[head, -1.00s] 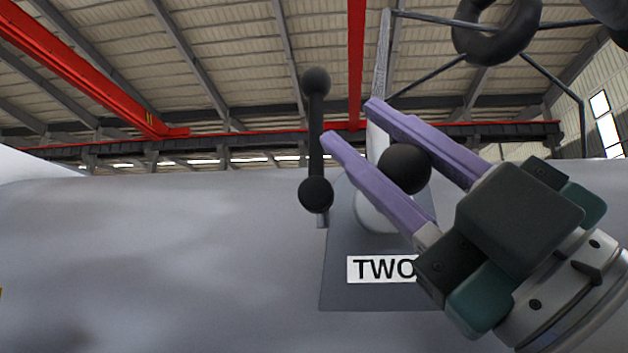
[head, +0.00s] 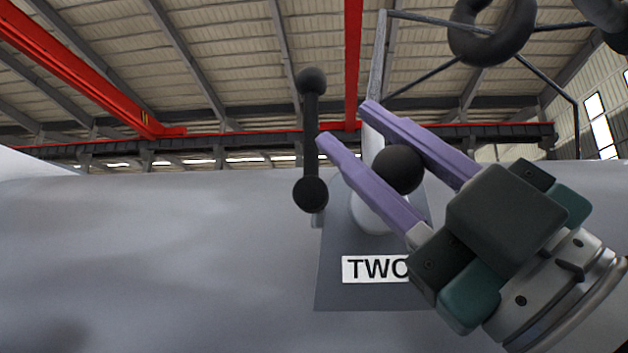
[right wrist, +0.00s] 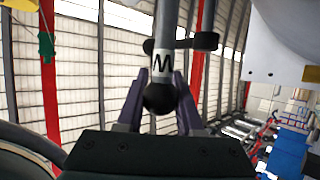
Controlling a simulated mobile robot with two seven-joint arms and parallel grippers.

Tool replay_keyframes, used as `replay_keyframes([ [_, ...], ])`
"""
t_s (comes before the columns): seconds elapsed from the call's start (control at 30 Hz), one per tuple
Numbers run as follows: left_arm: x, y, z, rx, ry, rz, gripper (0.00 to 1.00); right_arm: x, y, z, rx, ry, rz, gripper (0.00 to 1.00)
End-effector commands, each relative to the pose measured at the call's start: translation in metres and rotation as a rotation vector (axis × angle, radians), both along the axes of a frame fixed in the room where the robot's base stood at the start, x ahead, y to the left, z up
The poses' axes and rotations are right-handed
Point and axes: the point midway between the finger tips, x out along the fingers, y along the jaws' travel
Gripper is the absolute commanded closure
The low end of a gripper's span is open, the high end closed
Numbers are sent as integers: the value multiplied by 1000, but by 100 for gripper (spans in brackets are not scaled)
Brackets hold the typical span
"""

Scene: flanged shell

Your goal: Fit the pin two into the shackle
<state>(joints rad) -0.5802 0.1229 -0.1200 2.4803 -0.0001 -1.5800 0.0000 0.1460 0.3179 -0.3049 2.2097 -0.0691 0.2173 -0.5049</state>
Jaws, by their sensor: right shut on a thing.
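My right gripper (head: 342,122) has purple fingers closed about a black ball (head: 398,168), which also shows between them in the right wrist view (right wrist: 160,97). I take the ball for part of pin two; its shaft is hard to make out. A dark bar with a black ball at each end (head: 312,130) stands near the fingertips; I cannot tell whether it joins the held piece. Behind is a grey plate labelled TWO (head: 335,295). A thick dark ring (head: 492,35), perhaps the shackle, hangs at upper right. My left gripper is out of view.
A large grey shell (head: 150,250) fills the lower head view behind the plate. A grey post (head: 378,70) and thin struts stand above it. In the right wrist view, a grey bar bears a white tag (right wrist: 163,65) with one letter showing.

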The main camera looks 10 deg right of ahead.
Motion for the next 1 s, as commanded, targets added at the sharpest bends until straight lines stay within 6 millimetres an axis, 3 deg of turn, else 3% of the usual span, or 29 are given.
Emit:
replay_keyframes([
  [1.0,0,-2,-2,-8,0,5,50,8,-2,0,0,-2,0,100],
])
